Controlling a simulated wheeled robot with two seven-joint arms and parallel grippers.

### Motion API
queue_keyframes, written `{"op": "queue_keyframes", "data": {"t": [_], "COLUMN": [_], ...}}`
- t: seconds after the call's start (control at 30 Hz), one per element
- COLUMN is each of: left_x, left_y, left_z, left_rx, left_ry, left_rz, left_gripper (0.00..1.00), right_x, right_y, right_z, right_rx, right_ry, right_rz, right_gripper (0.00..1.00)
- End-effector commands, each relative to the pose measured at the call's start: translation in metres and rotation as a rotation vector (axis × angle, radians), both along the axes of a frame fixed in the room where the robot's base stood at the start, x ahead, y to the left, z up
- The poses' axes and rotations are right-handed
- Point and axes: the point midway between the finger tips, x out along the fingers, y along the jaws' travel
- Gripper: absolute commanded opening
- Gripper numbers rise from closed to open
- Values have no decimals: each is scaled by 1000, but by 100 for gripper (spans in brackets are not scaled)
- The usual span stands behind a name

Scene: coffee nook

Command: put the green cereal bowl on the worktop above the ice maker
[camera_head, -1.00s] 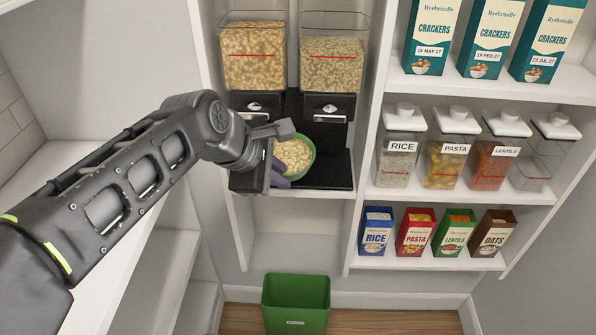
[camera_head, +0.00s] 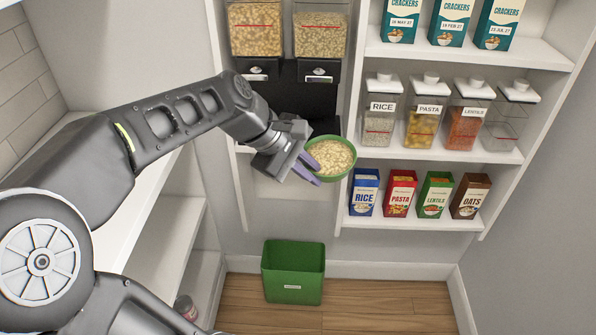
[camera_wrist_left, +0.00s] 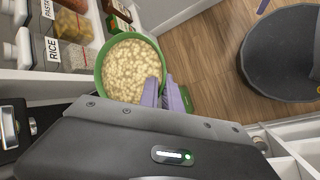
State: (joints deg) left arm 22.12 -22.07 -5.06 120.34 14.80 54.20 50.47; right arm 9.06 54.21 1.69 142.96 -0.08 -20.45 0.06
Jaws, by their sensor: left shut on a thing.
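The green cereal bowl (camera_head: 345,175) is full of pale cereal and held in the air in front of the cereal dispenser shelf. My left gripper (camera_head: 318,170) is shut on the bowl's rim, with its purple fingers at the bowl's left side. In the left wrist view the bowl (camera_wrist_left: 103,72) looks level, and the fingers (camera_wrist_left: 165,95) grip its near right rim. I do not see an ice maker or the worktop above it. My right gripper is not in view.
The cereal dispensers (camera_head: 320,71) stand behind the bowl. Rice, pasta and lentils containers (camera_head: 422,126) and several boxes (camera_head: 400,193) fill the shelves at right. A green bin (camera_head: 293,272) stands on the wooden floor below. White shelving (camera_head: 165,220) runs along the left.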

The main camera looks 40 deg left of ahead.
Motion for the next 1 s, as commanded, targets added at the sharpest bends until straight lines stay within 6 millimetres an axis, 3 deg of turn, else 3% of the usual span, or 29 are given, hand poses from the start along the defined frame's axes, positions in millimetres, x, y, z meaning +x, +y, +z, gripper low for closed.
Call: {"op": "queue_keyframes", "data": {"t": [0.27,0.4,0.6,0.8,1.0], "left_x": [44,74,104,116,118], "left_y": [-26,-56,-105,-136,-143], "left_z": [-33,-64,-112,-145,-154], "left_rx": [-8,-11,-7,-1,3], "left_ry": [5,1,-5,-3,-3], "left_rz": [-388,-714,-1157,-1409,-1473], "left_gripper": [0,0,0,0,0], "right_x": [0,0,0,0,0], "right_y": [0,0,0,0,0], "right_z": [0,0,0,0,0], "right_rx": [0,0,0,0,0], "right_ry": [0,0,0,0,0], "right_rz": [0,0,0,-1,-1], "right_gripper": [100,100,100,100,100]}}
